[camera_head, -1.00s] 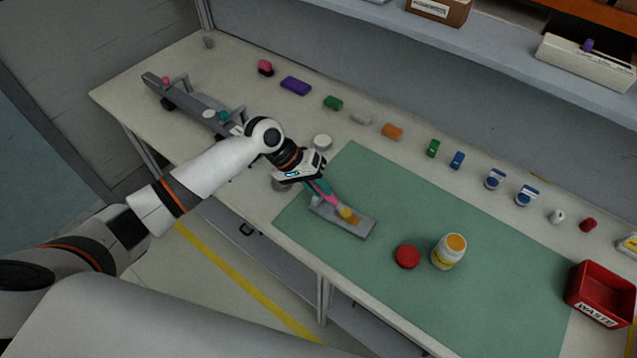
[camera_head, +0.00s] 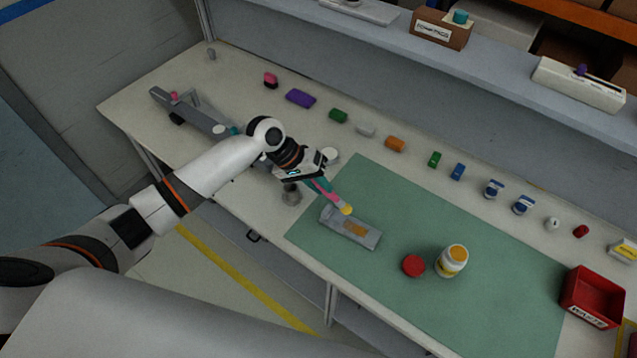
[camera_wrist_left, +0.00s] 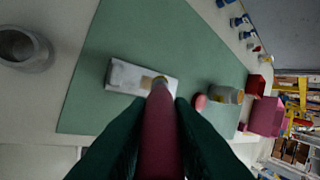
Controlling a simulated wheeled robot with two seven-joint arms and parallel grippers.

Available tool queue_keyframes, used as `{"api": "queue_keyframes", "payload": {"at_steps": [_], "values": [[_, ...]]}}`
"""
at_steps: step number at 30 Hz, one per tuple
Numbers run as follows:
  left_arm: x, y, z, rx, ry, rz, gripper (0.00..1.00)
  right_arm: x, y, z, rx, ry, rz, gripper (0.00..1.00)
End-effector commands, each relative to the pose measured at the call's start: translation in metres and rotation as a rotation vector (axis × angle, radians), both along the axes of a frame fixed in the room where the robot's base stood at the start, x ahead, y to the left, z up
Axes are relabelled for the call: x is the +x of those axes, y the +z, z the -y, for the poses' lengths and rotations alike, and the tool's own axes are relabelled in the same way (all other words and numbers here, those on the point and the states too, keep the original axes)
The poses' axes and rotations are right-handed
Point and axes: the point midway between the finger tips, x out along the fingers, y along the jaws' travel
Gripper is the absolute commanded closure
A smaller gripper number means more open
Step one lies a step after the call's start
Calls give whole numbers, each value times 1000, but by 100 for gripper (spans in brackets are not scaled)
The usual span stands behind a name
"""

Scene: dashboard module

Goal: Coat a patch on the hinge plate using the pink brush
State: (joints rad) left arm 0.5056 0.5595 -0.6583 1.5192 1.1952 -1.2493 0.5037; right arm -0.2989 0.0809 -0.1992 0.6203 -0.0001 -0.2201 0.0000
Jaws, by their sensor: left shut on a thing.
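The grey hinge plate (camera_head: 333,221) lies on the green mat near its left end, with an orange-brown patch (camera_head: 355,229) on its top face. The plate also shows in the left wrist view (camera_wrist_left: 122,78). My left gripper (camera_head: 322,186), with teal fingers, is shut on the pink brush (camera_head: 333,197). The brush's yellow tip (camera_head: 346,209) shows at the plate's far edge, apart from the patch in the head view and seemingly above the plate. The handle (camera_wrist_left: 160,140) hides part of the wrist view. My right gripper is not in view.
An open yellow-labelled jar (camera_head: 451,262) and a red lid (camera_head: 413,266) stand on the mat (camera_head: 480,300). A red waste bin (camera_head: 592,296) is at the right. Several small items line the table's back. A grey round container (camera_head: 291,194) stands near the arm.

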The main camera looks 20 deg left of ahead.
Motion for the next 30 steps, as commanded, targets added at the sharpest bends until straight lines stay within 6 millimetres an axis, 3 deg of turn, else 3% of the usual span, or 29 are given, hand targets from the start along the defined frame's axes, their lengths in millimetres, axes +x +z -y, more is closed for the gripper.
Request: {"api": "queue_keyframes", "payload": {"at_steps": [1, 7, 30], "values": [[1, 9, 1, -1, 1, 0, 100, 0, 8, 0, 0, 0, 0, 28], [3, 23, 2, -1, 4, 0, 100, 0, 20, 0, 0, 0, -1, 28], [3, 23, 2, 0, 4, 1, 100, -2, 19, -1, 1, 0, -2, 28]]}}
